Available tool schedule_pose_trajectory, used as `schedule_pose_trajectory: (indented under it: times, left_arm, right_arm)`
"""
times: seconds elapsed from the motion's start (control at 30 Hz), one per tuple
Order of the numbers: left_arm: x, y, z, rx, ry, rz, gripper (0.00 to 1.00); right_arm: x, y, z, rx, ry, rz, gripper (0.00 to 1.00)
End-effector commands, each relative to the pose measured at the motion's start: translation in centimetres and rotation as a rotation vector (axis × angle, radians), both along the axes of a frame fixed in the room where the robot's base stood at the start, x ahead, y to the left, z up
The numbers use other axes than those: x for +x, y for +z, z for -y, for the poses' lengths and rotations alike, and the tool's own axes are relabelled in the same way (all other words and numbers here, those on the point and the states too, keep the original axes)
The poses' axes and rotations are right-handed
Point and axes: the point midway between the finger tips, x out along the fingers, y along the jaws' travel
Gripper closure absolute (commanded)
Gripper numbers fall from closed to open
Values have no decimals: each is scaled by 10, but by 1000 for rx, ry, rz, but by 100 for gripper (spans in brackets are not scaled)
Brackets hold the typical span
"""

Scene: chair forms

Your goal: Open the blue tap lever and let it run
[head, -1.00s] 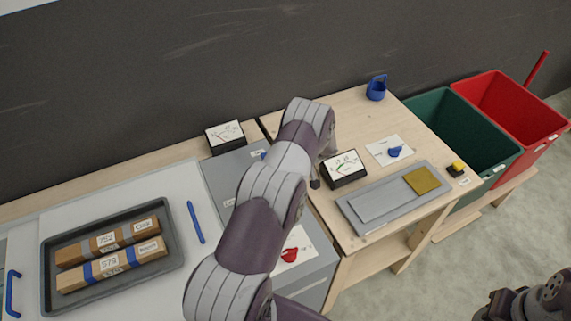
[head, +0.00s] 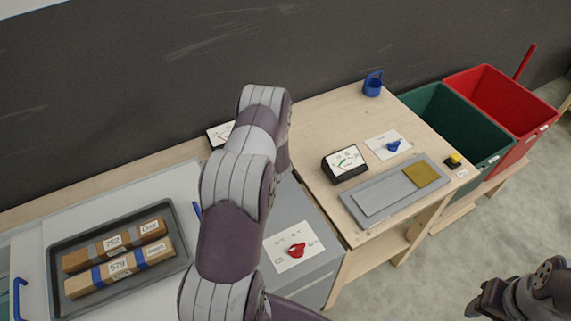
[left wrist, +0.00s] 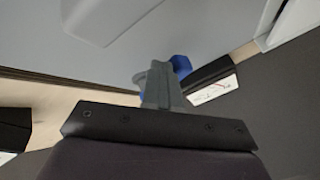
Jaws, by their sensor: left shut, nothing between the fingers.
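A blue piece (left wrist: 181,65), which looks like the tap lever, shows in the left wrist view just beyond my left gripper (left wrist: 160,75). The fingers are shut and empty and partly cover the blue piece; I cannot tell if they touch it. In the head view my left arm hides both that gripper and this blue piece. A separate blue knob (head: 393,146) sits on a white card on the wooden table. My right gripper (head: 482,302) is at the lower right in the head view, over the floor, its jaws unclear.
A grey cabinet top carries a red knob (head: 297,250) on a white card. A gauge (head: 345,163) and a grey tray (head: 380,204) stand on the wooden table. A dark tray (head: 70,240) holds two labelled bars. Green (head: 465,125) and red (head: 535,105) bins stand right.

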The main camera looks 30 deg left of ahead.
Motion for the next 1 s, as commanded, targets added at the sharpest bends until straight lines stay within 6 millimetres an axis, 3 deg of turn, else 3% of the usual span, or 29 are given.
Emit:
schedule_pose_trajectory:
  times: [0.4,1.0]
  left_arm:
    - [-5,0,-15,2,-1,0,100]
    - [-5,1,-18,2,0,0,100]
  right_arm:
    - [0,1,0,0,0,0,58]
    - [0,1,0,0,0,0,58]
